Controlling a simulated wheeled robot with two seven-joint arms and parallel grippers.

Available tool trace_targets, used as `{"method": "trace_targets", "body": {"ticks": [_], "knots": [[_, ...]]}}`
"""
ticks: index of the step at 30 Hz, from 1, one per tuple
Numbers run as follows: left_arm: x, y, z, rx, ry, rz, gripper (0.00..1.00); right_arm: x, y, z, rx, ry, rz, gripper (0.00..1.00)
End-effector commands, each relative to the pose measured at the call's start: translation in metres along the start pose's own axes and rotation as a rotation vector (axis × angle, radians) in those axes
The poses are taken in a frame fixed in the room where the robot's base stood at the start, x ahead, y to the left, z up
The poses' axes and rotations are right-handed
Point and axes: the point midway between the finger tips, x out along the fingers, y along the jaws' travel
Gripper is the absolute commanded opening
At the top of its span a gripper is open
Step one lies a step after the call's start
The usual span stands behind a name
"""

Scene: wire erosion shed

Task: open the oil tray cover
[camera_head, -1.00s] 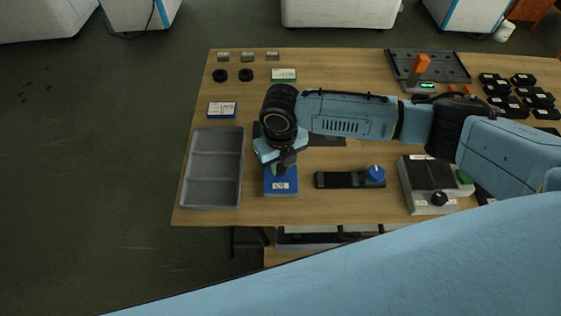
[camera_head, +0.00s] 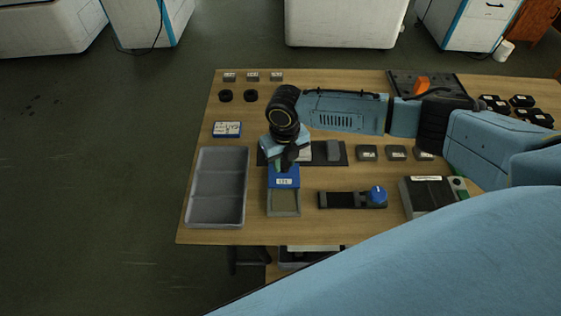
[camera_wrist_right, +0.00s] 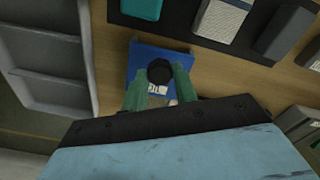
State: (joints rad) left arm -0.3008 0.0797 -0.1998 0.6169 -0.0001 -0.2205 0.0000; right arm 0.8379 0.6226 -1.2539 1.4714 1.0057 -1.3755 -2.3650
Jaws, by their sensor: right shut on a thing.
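The oil tray cover is a blue lid (camera_head: 284,182) with a white label. It also shows in the wrist view (camera_wrist_right: 143,55). In the head view it lies over the back part of the small tray (camera_head: 285,202), whose front part is uncovered and shows a tan inside. My right gripper (camera_head: 287,162) is over the cover. In the wrist view its green fingers (camera_wrist_right: 159,80) are shut on the round black knob (camera_wrist_right: 159,71) of the cover. The left gripper is not in view.
A grey compartment tray (camera_head: 217,188) stands close on the left. A dark mat (camera_head: 264,153) with grey blocks lies behind the cover. A black fixture with a blue knob (camera_head: 378,195) is on the right. A blue-and-white box (camera_head: 227,129) sits at the back left.

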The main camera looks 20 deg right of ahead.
Motion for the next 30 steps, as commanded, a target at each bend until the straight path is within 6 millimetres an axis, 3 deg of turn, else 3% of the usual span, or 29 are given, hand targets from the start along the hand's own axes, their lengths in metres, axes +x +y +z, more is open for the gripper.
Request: {"method": "trace_targets", "body": {"ticks": [1,6,17,30], "knots": [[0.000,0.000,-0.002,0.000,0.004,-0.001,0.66,0.000,-0.001,0.001,0.003,0.000,-0.002,0.32],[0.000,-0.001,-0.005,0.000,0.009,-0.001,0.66,0.000,0.001,0.001,0.000,0.000,-0.002,0.51],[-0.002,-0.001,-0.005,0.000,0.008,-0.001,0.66,-0.009,0.000,0.001,0.000,-0.001,-0.003,0.51],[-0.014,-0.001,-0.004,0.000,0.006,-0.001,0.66,-0.100,0.001,0.002,-0.001,-0.003,-0.002,0.51]]}}
